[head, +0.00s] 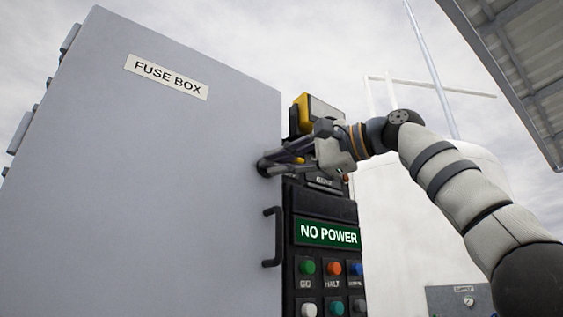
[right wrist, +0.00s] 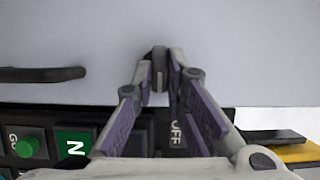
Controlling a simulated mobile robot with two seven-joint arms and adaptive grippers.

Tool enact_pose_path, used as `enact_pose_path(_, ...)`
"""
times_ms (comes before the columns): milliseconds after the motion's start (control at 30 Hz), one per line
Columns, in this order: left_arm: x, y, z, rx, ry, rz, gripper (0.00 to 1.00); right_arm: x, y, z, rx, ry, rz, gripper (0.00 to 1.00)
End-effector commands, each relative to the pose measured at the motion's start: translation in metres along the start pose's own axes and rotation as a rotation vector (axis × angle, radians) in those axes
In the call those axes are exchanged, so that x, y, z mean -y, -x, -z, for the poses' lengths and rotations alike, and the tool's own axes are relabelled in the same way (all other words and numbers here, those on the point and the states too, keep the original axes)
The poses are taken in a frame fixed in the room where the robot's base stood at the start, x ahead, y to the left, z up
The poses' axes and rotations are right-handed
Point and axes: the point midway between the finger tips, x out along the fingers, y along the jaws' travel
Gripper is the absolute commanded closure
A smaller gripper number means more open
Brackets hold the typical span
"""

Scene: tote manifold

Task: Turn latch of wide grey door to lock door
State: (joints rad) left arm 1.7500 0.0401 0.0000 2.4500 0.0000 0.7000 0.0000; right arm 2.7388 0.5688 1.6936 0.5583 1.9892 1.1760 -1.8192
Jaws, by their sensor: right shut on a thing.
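The wide grey door (head: 150,190), labelled FUSE BOX, fills the left half of the head view and looks closed. The right wrist view shows its flat grey face (right wrist: 240,50). The latch (right wrist: 160,60) is a small knob near the door's right edge. My right gripper (head: 265,166) reaches in from the right to that edge. In the right wrist view its fingertips (right wrist: 161,76) are shut on the latch from both sides. The fingers partly cover the latch, so its exact turn angle is hard to tell. My left gripper is not in view.
A dark door handle (head: 270,237) stands out below my right gripper. A control panel right of the door has a green NO POWER display (head: 328,233) and several coloured buttons. A yellow-edged box (head: 302,112) sits above it, close to the gripper.

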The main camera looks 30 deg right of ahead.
Motion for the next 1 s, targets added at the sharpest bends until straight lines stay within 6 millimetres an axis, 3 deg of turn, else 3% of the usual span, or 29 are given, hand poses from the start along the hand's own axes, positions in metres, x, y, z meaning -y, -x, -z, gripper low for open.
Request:
enact_pose_path(100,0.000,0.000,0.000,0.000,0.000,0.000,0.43,0.000,0.000,0.001,-0.004,0.003,0.000,1.00)
enact_pose_path(133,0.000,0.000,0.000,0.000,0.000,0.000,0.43,0.000,0.000,0.001,-0.004,0.003,0.000,0.81)
enact_pose_path(200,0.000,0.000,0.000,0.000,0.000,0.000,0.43,0.000,0.000,0.001,-0.003,0.002,0.000,0.68)
enact_pose_path(533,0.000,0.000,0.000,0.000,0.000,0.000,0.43,0.001,0.004,0.001,-0.002,0.001,0.002,0.68)
enact_pose_path(900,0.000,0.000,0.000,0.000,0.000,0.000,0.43,0.001,0.095,0.001,-0.003,0.002,0.004,0.68)
enact_pose_path(1000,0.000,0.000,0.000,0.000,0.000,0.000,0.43,0.000,0.110,0.001,-0.003,0.001,0.002,0.68)
